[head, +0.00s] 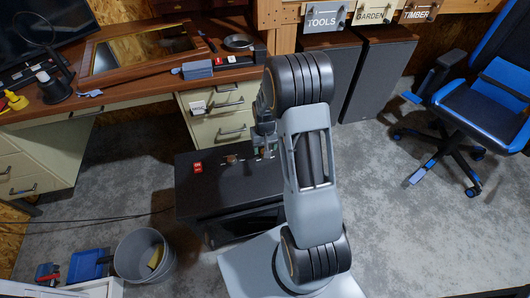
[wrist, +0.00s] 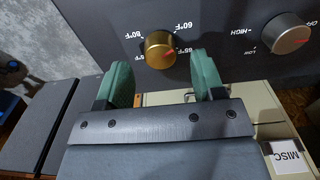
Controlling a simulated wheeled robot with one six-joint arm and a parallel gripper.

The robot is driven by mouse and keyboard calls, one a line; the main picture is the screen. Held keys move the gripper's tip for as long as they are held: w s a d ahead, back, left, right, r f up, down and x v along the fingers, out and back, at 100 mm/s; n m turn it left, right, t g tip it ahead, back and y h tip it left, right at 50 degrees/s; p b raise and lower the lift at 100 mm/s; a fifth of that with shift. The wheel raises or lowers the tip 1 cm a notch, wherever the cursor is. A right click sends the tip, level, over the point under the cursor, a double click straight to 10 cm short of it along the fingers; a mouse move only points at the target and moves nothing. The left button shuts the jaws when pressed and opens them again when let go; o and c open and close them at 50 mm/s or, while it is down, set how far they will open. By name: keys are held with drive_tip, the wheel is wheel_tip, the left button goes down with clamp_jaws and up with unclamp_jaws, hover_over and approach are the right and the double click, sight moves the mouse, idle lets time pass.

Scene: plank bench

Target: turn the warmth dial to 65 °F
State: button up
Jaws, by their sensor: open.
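The warmth dial (wrist: 159,49) is a round gold knob on a dark panel. Its red pointer mark is on the right side, directed right and slightly up in the wrist view. White temperature labels ringing it appear upside down; small ones are hard to read. My gripper (wrist: 161,62) is open, its green fingers on either side of the dial's near part. I cannot tell whether they touch it. In the head view the black heater-like box (head: 200,205) stands on the floor, with my gripper (head: 264,145) over its top; the dial is small there.
A silver dial (wrist: 290,38) marked HIGH and LOW sits right of the gold one. A red switch (head: 198,168) is on the box's top left. A grey bucket (head: 145,254) stands left of the box. The drawer desk (head: 225,108) is behind; a blue chair (head: 480,105) stands right.

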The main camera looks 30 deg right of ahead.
drive_tip(key=shift+f, duration=1.25)
drive_tip(key=shift+c, duration=0.3)
drive_tip(key=c, duration=0.9)
drive_tip(key=shift+o, duration=0.2)
drive_tip(key=m+p, duration=0.1)
drive_tip(key=m, duration=0.4)
drive_tip(key=shift+r+m, duration=0.1)
drive_tip(key=shift+m, duration=0.3)
drive_tip(key=m, duration=0.5)
drive_tip(key=shift+m+p, duration=0.3)
drive_tip(key=shift+p, duration=0.1)
